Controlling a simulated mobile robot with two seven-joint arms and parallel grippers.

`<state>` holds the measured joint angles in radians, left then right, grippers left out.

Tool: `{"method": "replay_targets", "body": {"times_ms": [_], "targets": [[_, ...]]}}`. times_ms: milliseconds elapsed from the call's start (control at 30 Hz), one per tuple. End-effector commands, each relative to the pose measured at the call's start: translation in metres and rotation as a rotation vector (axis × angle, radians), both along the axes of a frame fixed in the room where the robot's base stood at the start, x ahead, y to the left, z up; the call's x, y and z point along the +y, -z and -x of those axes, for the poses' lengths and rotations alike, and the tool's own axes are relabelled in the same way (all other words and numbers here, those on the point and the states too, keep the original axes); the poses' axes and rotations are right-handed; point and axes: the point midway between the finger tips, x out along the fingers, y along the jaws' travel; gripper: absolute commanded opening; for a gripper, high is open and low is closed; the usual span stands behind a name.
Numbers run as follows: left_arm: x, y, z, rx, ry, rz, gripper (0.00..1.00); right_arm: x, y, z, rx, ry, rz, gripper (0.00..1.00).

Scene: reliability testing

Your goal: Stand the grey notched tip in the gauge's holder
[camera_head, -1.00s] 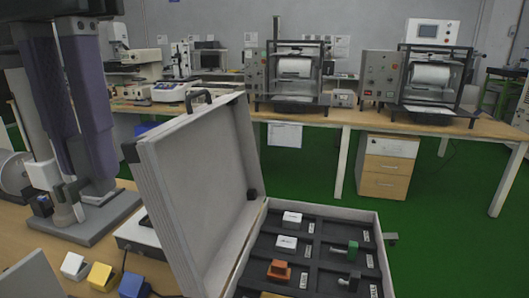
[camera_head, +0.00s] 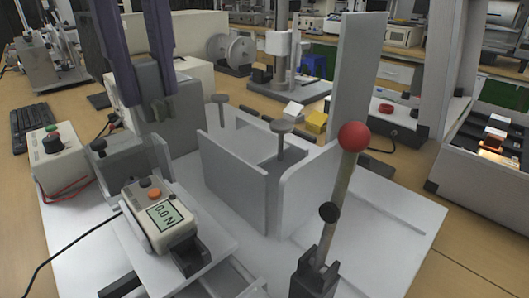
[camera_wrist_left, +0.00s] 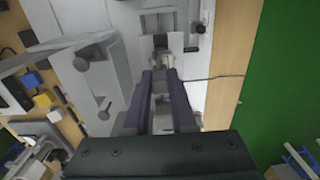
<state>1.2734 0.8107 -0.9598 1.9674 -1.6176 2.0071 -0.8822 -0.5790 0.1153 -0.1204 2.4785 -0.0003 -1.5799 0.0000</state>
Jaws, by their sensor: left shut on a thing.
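My left gripper (camera_head: 150,112) comes down from the top in the head view, its purple fingers over the grey test stand (camera_head: 225,200). It also shows in the left wrist view (camera_wrist_left: 166,74), with its fingers close together. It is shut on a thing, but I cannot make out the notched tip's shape. A small light grey piece (camera_wrist_left: 162,98) shows between the fingers in the wrist view. The gauge (camera_head: 160,216), a pale box with a green display and an orange button, lies on the stand's plate below the gripper. I cannot clearly pick out its holder. My right gripper is not in view.
A red-knobbed lever (camera_head: 353,137) rises at the front right of the stand, beside upright grey plates (camera_head: 232,165). A control box (camera_head: 58,160) stands at left, with a keyboard (camera_head: 32,122) behind. The open case (camera_head: 470,190) is at right. White and yellow blocks (camera_head: 316,122) lie behind.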

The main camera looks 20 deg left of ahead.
Motion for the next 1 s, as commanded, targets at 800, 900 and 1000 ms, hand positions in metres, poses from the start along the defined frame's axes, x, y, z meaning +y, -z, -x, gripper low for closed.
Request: {"method": "replay_targets", "body": {"times_ms": [800, 900, 1000], "targets": [[0.000, 0.162, 0.001, 0.004, -0.002, -0.001, 0.00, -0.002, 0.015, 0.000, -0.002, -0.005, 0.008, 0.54], [0.000, 0.179, 0.001, 0.006, -0.003, -0.001, 0.00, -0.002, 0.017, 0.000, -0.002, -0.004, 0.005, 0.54], [0.000, 0.189, 0.001, 0.003, -0.002, 0.000, 0.00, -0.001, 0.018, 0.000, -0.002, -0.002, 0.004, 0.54]]}}
